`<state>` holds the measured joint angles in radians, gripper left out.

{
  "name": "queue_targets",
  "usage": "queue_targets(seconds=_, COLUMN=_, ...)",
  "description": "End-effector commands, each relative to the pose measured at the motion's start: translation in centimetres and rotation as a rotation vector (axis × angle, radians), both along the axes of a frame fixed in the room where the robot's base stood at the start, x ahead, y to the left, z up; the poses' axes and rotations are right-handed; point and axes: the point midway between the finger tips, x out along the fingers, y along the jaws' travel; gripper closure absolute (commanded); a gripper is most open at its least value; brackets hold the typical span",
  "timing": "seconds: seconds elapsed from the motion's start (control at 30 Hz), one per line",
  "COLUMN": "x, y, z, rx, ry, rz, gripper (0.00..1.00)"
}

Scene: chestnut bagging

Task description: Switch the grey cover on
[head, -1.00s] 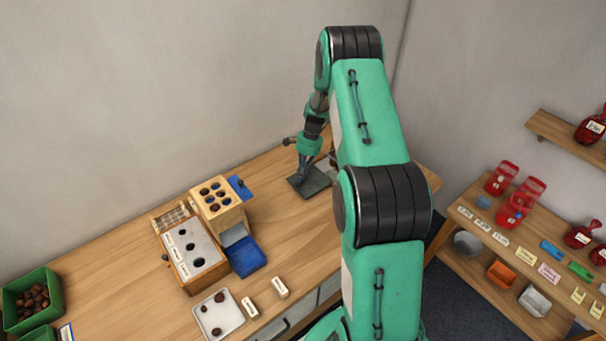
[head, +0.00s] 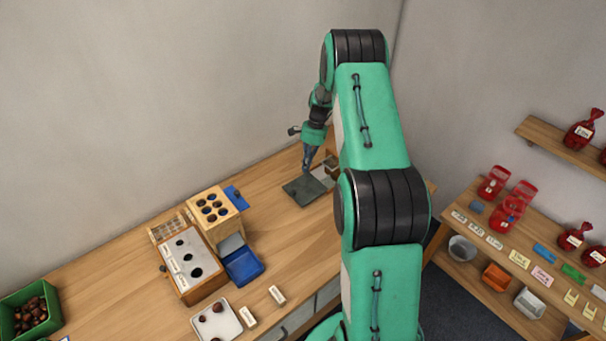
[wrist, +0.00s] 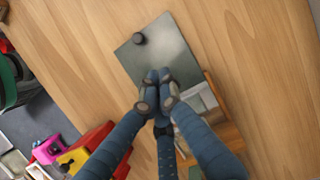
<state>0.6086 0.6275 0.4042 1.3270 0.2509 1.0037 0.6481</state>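The grey cover (head: 299,191) is a flat dark square plate lying on the wooden table at the far right end. In the head view my gripper (head: 307,168) points down at the plate's back edge. Whether the tips touch the plate cannot be told. The fingers hide part of the plate's edge.
A wooden box (wrist: 228,134) with a pale panel adjoins the cover. Left on the table are a wooden holed stand (head: 216,226), a blue bin (head: 243,267) and a white tray (head: 226,328). Shelves with red containers (head: 509,212) stand right. Table left of the cover is bare.

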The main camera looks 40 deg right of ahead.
Motion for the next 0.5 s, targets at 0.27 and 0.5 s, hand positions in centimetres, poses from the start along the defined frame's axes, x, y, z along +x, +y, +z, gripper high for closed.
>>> queue_targets(seconds=0.27, x=0.2, y=-1.0, z=3.4, rx=0.0, ry=-0.001, rz=0.0, gripper=1.0)
queue_targets(seconds=0.5, x=0.2, y=-1.2, z=4.0, rx=0.0, ry=0.0, rz=0.0, gripper=1.0)
